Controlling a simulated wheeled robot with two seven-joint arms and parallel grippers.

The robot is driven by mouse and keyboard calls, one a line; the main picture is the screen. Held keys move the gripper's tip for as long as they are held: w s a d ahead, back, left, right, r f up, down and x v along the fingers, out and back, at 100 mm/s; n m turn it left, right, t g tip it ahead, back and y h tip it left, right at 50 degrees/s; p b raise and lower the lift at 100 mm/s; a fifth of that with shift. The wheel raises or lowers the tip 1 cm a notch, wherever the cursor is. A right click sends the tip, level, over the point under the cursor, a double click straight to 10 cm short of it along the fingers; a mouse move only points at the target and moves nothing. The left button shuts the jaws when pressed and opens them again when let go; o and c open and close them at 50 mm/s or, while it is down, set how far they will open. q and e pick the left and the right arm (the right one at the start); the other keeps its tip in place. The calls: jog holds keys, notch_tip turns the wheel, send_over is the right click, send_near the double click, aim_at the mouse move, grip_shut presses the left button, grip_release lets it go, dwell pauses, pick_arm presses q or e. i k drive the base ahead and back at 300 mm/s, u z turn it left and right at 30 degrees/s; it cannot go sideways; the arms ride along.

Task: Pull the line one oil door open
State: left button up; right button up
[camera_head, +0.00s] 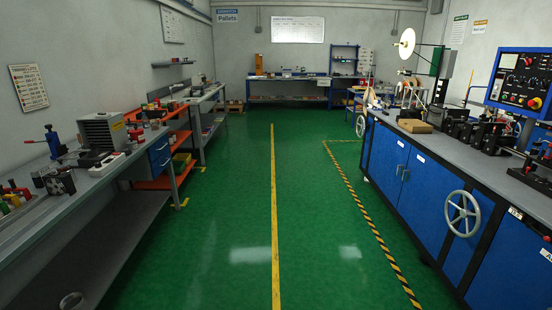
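A long blue machine cabinet (513,262) runs along the right side. Its front carries blue doors; a far pair (388,156) has dark vertical handles (403,173) side by side near the middle, and looks shut. Small white labels (421,158) sit on the door fronts, but their text is too small to read, so I cannot tell which door is the line one oil door. A grey handwheel (462,213) sits on the front to the right of the pair. Neither of my grippers is in view.
The green floor (225,215) is clear between the cabinet and the left workbench (55,207). A yellow line (274,200) runs down it, and striped tape (372,230) runs near the cabinet. A second handwheel (361,126) juts from the cabinet's far end.

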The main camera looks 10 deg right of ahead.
aim_at(427, 185)
jog(key=z, duration=0.25)
jog(key=i, duration=2.25)
jog(key=z, duration=0.6)
jog(key=i, duration=2.35)
jog(key=z, duration=0.5)
jog(key=i, duration=1.05)
jog(key=z, duration=0.1)
